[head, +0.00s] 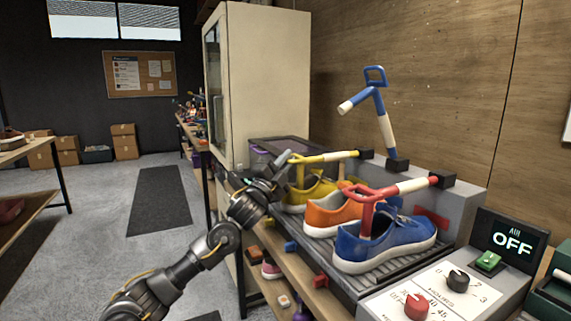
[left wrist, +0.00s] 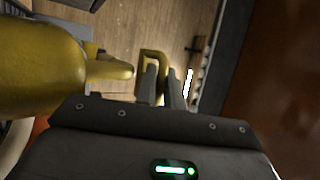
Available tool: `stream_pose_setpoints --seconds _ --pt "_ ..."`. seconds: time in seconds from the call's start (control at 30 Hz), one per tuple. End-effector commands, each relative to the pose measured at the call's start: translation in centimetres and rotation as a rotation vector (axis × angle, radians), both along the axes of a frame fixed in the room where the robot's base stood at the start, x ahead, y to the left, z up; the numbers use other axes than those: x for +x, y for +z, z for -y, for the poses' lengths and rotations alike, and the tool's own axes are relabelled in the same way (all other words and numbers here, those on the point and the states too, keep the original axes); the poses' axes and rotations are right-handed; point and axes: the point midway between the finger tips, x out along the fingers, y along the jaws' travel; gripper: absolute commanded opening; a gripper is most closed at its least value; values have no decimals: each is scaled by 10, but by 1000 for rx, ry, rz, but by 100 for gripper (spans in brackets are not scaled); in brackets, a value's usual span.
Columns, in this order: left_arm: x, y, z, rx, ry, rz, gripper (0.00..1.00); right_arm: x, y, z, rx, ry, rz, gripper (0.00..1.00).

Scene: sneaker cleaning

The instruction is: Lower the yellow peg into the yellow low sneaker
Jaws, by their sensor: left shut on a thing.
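The yellow peg (head: 325,157) lies nearly level over the yellow low sneaker (head: 322,188), its arm running to a black block at the back. Its leg points down at the shoe opening; how deep it sits is hidden. My left gripper (head: 284,163) is at the peg's handle end, above the sneaker's near-left side. In the left wrist view its fingers (left wrist: 163,88) are shut on the yellow handle loop (left wrist: 155,56). A large yellow rounded form fills the left of that view; I cannot tell which part it is. My right gripper is out of view.
An orange sneaker (head: 330,215) and a blue sneaker (head: 385,246) stand nearer on the rack. A red peg (head: 385,191) reaches into the blue one. A blue peg (head: 384,122) stands raised behind. A control box (head: 445,298) reading OFF is at front right. A tall cabinet (head: 265,80) stands behind.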

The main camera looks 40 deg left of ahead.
Motion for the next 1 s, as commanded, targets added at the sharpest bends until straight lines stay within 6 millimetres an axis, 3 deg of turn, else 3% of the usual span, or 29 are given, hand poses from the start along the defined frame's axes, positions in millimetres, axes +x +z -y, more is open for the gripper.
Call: stream_pose_setpoints --seconds 0.03,0.53,0.57,0.6,1.0 --pt "1 -8 8 8 -21 -4 0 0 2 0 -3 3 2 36" --pt "-1 -13 3 2 -16 -3 0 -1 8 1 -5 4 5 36" --pt "-1 -13 3 2 -16 -4 14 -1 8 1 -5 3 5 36" --pt "0 -14 3 2 -15 -4 18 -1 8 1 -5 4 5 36" --pt "-4 -13 1 -2 -9 -1 18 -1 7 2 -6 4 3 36"
